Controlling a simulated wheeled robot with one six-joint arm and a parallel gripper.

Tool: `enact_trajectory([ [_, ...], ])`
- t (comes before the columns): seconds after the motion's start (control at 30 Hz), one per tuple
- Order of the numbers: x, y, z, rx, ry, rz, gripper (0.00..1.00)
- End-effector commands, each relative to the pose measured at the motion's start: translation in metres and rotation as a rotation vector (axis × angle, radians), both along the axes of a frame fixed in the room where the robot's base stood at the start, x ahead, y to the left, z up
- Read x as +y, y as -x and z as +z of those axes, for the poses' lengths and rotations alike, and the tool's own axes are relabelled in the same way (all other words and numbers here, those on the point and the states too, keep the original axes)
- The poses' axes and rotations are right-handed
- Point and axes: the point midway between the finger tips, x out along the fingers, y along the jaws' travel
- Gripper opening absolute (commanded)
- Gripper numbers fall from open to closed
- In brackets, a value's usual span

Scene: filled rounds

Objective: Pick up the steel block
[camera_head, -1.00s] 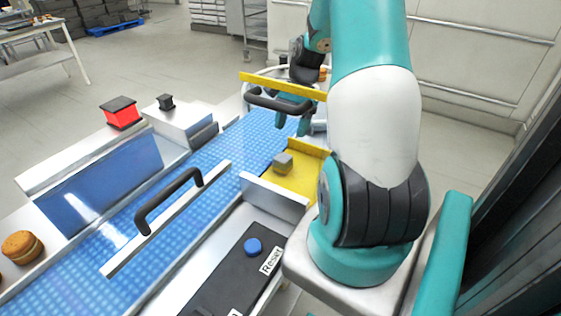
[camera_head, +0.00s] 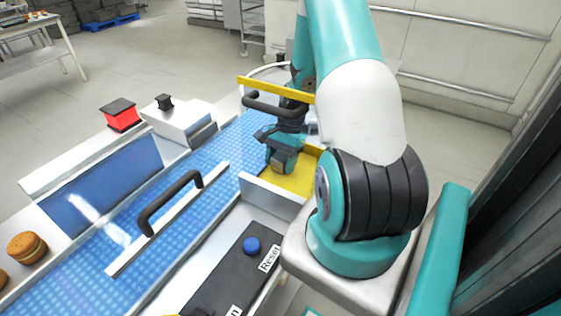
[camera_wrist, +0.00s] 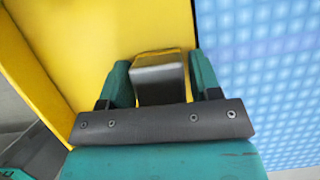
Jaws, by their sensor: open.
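The steel block (camera_wrist: 158,80) is a small grey block on the yellow tray (camera_wrist: 85,35) in the wrist view. My gripper (camera_wrist: 160,78) is open, with one teal finger on each side of the block. I cannot tell whether the fingers touch it. In the head view my gripper (camera_head: 281,160) is low over the yellow tray (camera_head: 292,182) and covers most or all of the block.
The blue conveyor belt (camera_head: 205,165) runs beside the tray. A black handle (camera_head: 170,203) and a yellow bar (camera_head: 275,88) rise over the belt. A metal plate (camera_head: 272,195) edges the tray. A black panel with a blue button (camera_head: 251,245) is in front.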

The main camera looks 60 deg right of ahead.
Motion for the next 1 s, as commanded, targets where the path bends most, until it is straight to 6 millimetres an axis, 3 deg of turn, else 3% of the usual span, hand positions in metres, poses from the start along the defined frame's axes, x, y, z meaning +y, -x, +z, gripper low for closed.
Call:
enact_trajectory([
  [0.07, 0.0, 0.0, 0.0, 0.0, 0.0, 0.0, 0.53],
  [0.23, 0.0, 0.0, 0.0, 0.0, 0.0, 0.0, 0.14],
  [0.3, 0.0, 0.0, 0.0, 0.0, 0.0, 0.0, 0.07],
  [0.67, -0.001, -0.001, 0.011, -0.001, 0.001, 0.0, 0.07],
  [0.83, -0.001, -0.001, 0.041, -0.004, 0.005, -0.001, 0.07],
  [1.0, -0.002, -0.001, 0.095, -0.006, 0.008, 0.0, 0.07],
])
